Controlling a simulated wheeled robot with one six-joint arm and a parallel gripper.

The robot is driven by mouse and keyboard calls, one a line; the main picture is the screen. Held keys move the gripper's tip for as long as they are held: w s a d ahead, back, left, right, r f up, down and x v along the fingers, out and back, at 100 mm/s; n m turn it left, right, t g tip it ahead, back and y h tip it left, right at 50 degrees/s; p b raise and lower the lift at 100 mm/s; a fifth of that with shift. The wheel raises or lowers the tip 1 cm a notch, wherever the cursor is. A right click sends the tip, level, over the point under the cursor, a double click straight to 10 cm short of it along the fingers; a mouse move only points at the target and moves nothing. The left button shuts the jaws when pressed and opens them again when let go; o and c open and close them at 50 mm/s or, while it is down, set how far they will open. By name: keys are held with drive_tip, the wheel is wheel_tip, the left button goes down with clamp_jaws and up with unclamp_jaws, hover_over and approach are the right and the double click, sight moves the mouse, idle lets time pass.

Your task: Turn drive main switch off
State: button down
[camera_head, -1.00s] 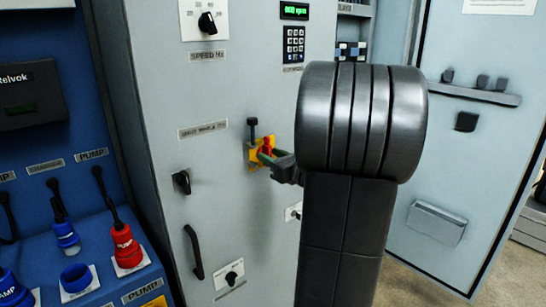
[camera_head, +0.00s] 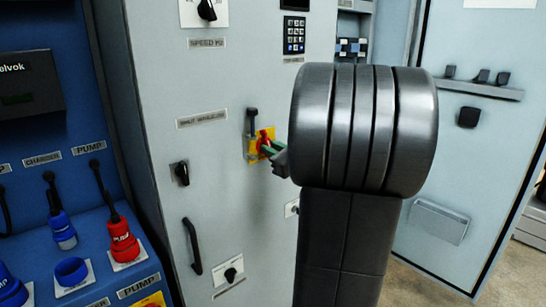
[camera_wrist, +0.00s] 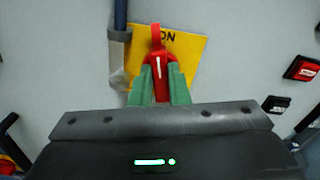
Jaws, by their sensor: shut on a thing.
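The drive main switch is a red rotary handle (camera_wrist: 158,52) on a yellow plate (camera_wrist: 190,50) marked "ON", fixed to the grey cabinet front. The handle points up in the wrist view, with a white line on it. In the head view the red handle (camera_head: 266,136) and yellow plate (camera_head: 252,149) show left of my dark arm. My gripper (camera_wrist: 160,86) has green fingers, one on each side of the red handle, and is shut on it. In the head view my gripper (camera_head: 268,146) is partly hidden by my arm.
A dark lever with a grey base (camera_wrist: 119,45) stands close left of the plate. Red and black push buttons (camera_wrist: 302,68) sit to the right. A black knob (camera_head: 180,173) and a handle (camera_head: 193,246) are on the cabinet lower left. A blue console (camera_head: 80,240) stands at left.

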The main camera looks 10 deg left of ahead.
drive_tip(key=shift+s+a+f+n+b, duration=0.1)
drive_tip(key=shift+f+n+b, duration=0.05)
drive_tip(key=shift+n+b, duration=2.55)
drive_tip(key=shift+s+f+n+b, duration=0.1)
drive_tip(key=shift+n+b, duration=2.2)
drive_tip(key=shift+b, duration=0.85)
drive_tip(key=shift+a+f+n+b, duration=0.1)
drive_tip(key=shift+f+n+b, duration=0.05)
drive_tip(key=shift+n+b, duration=2.55)
drive_tip(key=shift+d, duration=0.1)
drive_tip(key=c, duration=1.4)
unclamp_jaws()
drive_tip(key=shift+r, duration=0.1)
drive_tip(key=v, duration=1.3)
drive_tip(key=shift+s+d+p, duration=0.25)
drive_tip(key=shift+p, duration=0.15)
